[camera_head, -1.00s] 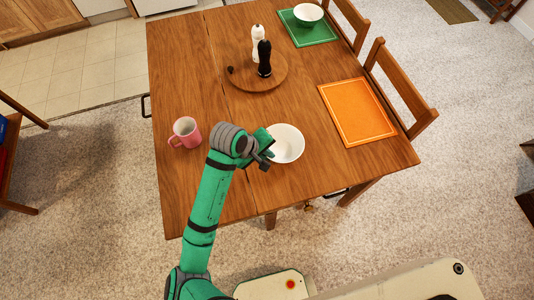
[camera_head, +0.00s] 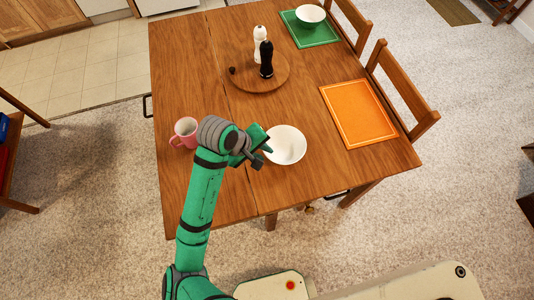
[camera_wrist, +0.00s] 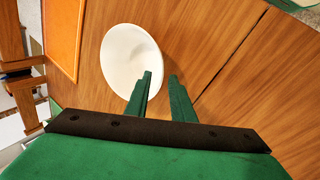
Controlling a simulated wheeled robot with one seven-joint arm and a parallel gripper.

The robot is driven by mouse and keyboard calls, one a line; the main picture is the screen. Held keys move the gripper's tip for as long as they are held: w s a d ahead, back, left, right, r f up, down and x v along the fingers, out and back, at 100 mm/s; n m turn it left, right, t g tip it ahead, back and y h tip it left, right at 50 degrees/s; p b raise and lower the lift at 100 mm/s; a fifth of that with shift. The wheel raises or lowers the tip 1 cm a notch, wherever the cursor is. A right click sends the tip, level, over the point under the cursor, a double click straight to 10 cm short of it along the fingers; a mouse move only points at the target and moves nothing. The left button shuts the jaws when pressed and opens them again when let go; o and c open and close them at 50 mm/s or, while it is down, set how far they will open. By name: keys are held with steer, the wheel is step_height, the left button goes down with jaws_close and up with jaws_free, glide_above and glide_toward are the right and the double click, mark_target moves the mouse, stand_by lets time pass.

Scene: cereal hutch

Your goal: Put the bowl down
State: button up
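A white bowl (camera_head: 286,145) sits upright on the wooden table (camera_head: 215,210), left of the orange placemat (camera_head: 359,112). It also shows in the wrist view (camera_wrist: 128,58). My gripper (camera_head: 262,157) is at the bowl's left side in the head view. A second white bowl (camera_head: 309,14) stands on the green placemat (camera_head: 308,36) at the far end.
A pink mug (camera_head: 185,131) stands close to my wrist on the left. A round wooden board (camera_head: 250,82) holds a white mill (camera_head: 259,40) and a black mill (camera_head: 266,62). Wooden chairs (camera_head: 405,85) line the right side. The orange placemat is bare.

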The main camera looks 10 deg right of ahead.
steer(key=w+v, duration=0.1)
steer(key=v, duration=0.5)
steer(key=w+d+r+n+t+h, duration=0.1)
steer(key=w+d+r+t+h, duration=0.25)
steer(key=d, duration=0.35)
steer(key=w+d+r+n+t+h, duration=0.1)
steer(key=w+d+r+t+h, duration=0.1)
steer(key=d+r+t, duration=0.4)
steer(key=s+a+f+t+y, duration=0.1)
steer(key=s+a+f+y, duration=0.2)
steer(key=s+f, duration=0.2)
steer(key=s+a+f+n+t+y, duration=0.1)
steer(key=s+a+f+y, duration=0.2)
steer(key=s+f, duration=0.2)
steer(key=s+a+f+n+t+y, duration=0.1)
steer(key=s+a+f+y, duration=0.2)
steer(key=s+f, duration=0.2)
steer(key=shift+s+a+t, duration=0.25)
steer(key=shift+s+a, duration=0.05)
steer(key=shift+a, duration=0.05)
steer(key=s+a+r+m, duration=0.1)
steer(key=s+a+m, duration=0.3)
steer(key=s, duration=0.4)
steer(key=s+a+r+m+y, duration=0.1)
steer(key=s+a+m, duration=0.3)
steer(key=s, duration=0.4)
steer(key=shift+a+t, duration=0.3)
steer(key=shift+a, duration=0.2)
